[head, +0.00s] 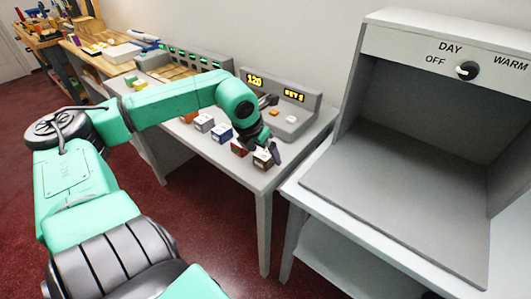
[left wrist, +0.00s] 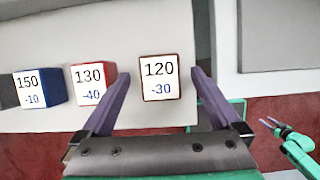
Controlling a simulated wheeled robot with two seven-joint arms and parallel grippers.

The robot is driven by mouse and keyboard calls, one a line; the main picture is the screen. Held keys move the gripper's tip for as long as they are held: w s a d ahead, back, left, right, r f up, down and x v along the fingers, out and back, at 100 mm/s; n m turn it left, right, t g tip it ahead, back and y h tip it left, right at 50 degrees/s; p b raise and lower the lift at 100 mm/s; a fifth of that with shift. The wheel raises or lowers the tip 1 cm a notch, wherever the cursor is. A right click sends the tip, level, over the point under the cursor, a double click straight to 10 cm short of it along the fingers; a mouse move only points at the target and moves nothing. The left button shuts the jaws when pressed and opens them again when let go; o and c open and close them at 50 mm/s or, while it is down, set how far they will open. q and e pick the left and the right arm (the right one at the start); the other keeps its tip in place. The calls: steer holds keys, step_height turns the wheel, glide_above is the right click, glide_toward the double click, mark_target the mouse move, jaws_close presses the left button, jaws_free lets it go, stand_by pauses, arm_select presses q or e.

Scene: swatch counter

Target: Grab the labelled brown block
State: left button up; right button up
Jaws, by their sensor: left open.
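The labelled brown block (head: 263,158) stands at the near right end of a row of blocks on the counter. In the left wrist view its white label on the brown block (left wrist: 159,77) reads 120 and -30. My left gripper (head: 267,150) is open over it. In the left wrist view the fingers of my left gripper (left wrist: 159,74) are on either side of the block, with a gap on both sides. What seems to be my right gripper (left wrist: 272,122) shows small at the right of that view; its jaws are too small to judge.
A red block (left wrist: 93,84), labelled 130 and -40, is just left of the left finger. A blue block (left wrist: 40,87), labelled 150 and -10, is farther left. A grey console (head: 283,110) with a 120 display stands behind. A grey hooded booth (head: 400,190) is at the right.

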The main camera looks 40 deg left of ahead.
arm_select(q)
steer(key=shift+x, duration=0.85)
steer(key=shift+r, duration=0.1)
steer(key=shift+c, duration=0.6)
steer(key=c, duration=1.4)
steer(key=shift+r, duration=0.1)
